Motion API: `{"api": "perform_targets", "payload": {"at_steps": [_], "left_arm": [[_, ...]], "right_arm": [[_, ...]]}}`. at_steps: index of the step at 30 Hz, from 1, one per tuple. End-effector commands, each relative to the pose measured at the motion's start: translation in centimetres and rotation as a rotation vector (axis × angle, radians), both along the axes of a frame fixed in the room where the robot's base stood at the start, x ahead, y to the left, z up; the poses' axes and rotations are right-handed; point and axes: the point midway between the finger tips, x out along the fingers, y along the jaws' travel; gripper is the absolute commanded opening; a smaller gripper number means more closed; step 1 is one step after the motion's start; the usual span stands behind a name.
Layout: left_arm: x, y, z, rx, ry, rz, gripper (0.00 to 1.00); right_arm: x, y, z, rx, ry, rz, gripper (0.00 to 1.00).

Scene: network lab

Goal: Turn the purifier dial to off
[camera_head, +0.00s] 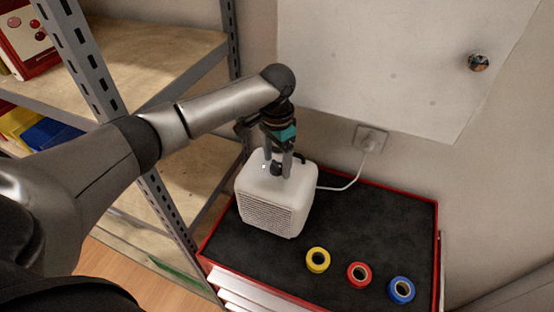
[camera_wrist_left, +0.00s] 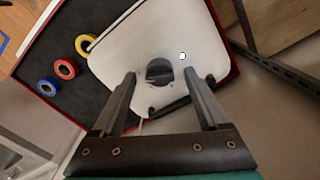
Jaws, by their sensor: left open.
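The white purifier (camera_head: 275,203) stands on the black top of a red-edged cabinet, its slatted grille facing front. Its white top also fills the middle of the left wrist view (camera_wrist_left: 135,45). The dark round dial (camera_wrist_left: 159,72) is on that top, with a small bright round spot beside it. My left gripper (camera_head: 278,172) points down over the purifier's top. In the left wrist view its two fingers (camera_wrist_left: 163,80) are spread, one on each side of the dial, with gaps visible; contact cannot be told. My right gripper is not in view.
Yellow (camera_head: 318,260), red (camera_head: 359,275) and blue (camera_head: 402,290) tape rolls lie on the cabinet top (camera_head: 385,215) right of the purifier. A white cord runs to a wall outlet (camera_head: 371,138). A metal shelf (camera_head: 150,70) stands close on the left.

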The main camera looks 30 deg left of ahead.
Motion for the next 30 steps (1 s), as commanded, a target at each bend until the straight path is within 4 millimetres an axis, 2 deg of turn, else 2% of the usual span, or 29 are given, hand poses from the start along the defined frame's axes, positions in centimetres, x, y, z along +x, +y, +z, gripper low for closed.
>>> {"api": "perform_targets", "payload": {"at_steps": [11,30], "left_arm": [[-0.03,0.0,-0.58,0.0,0.001,-0.001,0.76],[-0.01,0.02,-0.52,0.001,0.0,-0.001,0.04]], "right_arm": [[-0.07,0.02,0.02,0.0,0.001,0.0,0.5],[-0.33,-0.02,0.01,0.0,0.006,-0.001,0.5]]}}
